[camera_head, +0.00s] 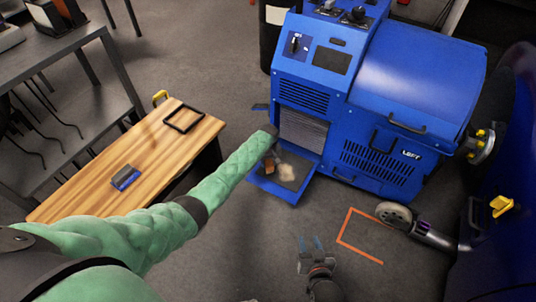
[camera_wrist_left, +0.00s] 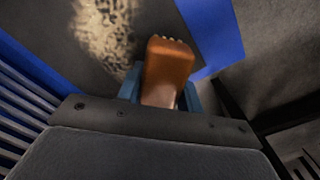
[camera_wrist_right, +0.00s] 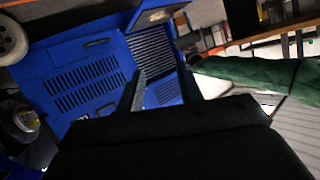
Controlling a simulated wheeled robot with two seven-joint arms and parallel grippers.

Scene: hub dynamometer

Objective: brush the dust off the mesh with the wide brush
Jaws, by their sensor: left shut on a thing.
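The wide brush (camera_wrist_left: 168,72) has an orange-brown body and pale bristle tips, just visible at its far end in the left wrist view. My left gripper (camera_wrist_left: 163,95) is shut on it. In the head view, the brush (camera_head: 269,166) is small and partly hidden at the open front of the blue machine. The grey mesh (camera_head: 303,131) stands in the opening above the lowered flap. Tan dust (camera_head: 287,172) lies on the dark flap surface, and a tan patch (camera_wrist_left: 105,28) shows beside the brush. Contact between bristles and mesh cannot be told. My right gripper (camera_head: 311,244) is open and empty, away from the machine.
The blue machine (camera_head: 418,78) fills the upper right; its lowered flap (camera_head: 258,182) juts out low. A wooden table (camera_head: 90,190) at left holds a black frame (camera_head: 183,118) and a dark blue block (camera_head: 125,177). Orange floor marking (camera_head: 345,228) and bare floor lie around my right gripper.

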